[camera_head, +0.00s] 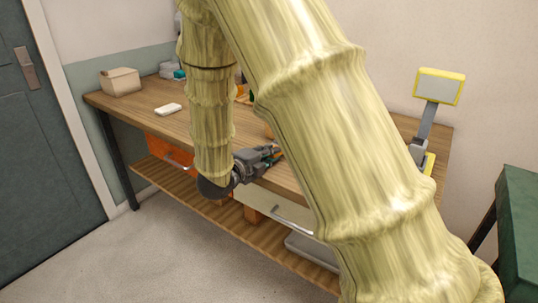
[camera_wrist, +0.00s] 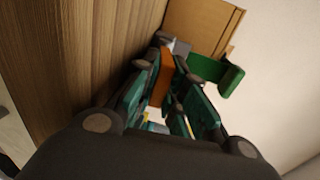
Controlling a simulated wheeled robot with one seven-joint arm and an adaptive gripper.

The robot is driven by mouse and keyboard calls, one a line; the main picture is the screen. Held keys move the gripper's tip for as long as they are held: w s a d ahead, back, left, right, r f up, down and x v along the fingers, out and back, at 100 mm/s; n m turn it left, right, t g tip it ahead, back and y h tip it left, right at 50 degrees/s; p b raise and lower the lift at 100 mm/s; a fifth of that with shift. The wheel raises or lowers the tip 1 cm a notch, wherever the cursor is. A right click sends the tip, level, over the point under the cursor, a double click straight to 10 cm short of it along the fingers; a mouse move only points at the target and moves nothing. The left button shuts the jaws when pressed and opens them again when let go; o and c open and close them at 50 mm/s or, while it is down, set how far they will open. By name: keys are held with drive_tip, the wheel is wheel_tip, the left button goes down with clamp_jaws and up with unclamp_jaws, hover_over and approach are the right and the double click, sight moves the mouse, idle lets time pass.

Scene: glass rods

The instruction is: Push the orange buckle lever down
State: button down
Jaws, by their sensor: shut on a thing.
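The orange lever (camera_wrist: 163,78) shows in the wrist view between the teal fingers of my gripper (camera_wrist: 172,88). My gripper is shut on it. A green part (camera_wrist: 221,77) and a light grey piece (camera_wrist: 181,48) lie beside and beyond the fingertips; I cannot tell how they join the lever. In the head view my gripper (camera_head: 272,154) is low over the front part of the wooden workbench (camera_head: 140,103), with a little orange at its tips. My arm hides much of the bench, and the lever's tilt is unclear.
A beige box (camera_head: 120,81) and a white block (camera_head: 168,109) are at the bench's left. A yellow-framed display (camera_head: 439,86) stands at its right end. An orange drawer (camera_head: 168,151) hangs under the bench. A brown wooden panel (camera_wrist: 205,22) rises past my fingertips.

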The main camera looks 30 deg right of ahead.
drive_tip(key=shift+f, duration=0.1)
drive_tip(key=c, duration=1.5)
unclamp_jaws()
